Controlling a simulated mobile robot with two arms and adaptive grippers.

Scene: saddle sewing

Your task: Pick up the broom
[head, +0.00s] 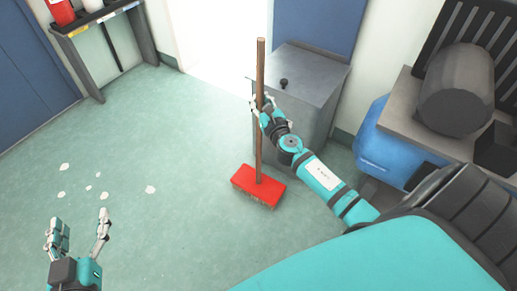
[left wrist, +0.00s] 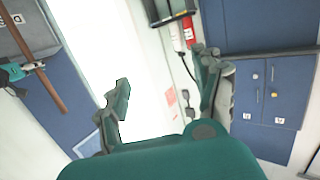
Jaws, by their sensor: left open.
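The broom has a brown handle (head: 260,70) and a red head (head: 258,187). It stands upright, its head at the floor, in front of a grey cabinet. My right gripper (head: 263,106) is at the upper handle, with fingers on either side of it; whether they grip it is unclear. The handle also crosses the left of the left wrist view (left wrist: 42,73), beside my right gripper. My left gripper (head: 78,232) is open and empty at the lower left of the head view, far from the broom. Its spread fingers also show in the left wrist view (left wrist: 163,90).
The grey cabinet (head: 308,85) with a dark knob stands close behind the broom. A blue container (head: 388,150) is at the right. A shelf (head: 95,17) with a red bottle is at the upper left. White scraps (head: 150,189) lie on the open green floor.

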